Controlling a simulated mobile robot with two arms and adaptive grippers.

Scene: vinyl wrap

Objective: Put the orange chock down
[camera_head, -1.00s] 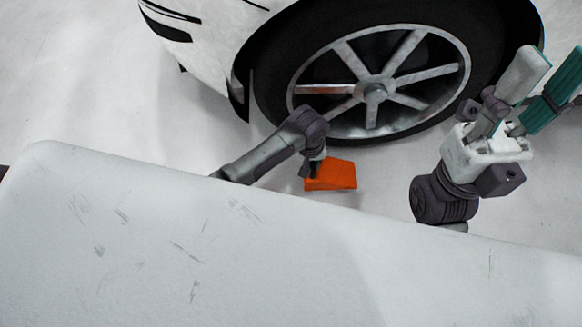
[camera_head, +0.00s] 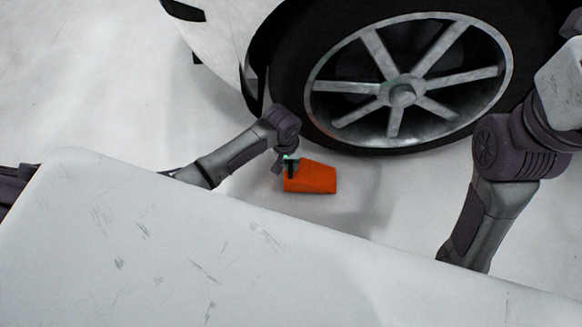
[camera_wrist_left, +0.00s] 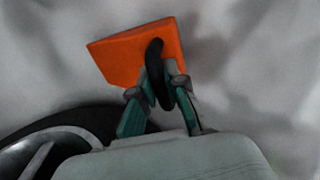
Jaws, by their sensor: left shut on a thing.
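The orange chock (camera_head: 312,178) is a wedge-like block below the car's wheel in the head view. My left gripper (camera_head: 289,165) is at its left end, mostly hidden under my wrist. In the left wrist view the gripper's fingers (camera_wrist_left: 160,85) are shut on a black handle-like part (camera_wrist_left: 156,60) of the orange chock (camera_wrist_left: 125,55). I cannot tell whether the chock touches the floor. My right gripper is out of the head view; only part of my right arm shows at the right.
The car's wheel (camera_head: 401,93) with its dark tyre stands just behind the chock, with a gap between. The white car body (camera_head: 225,35) is at upper left. The pale floor (camera_head: 110,90) is clear to the left.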

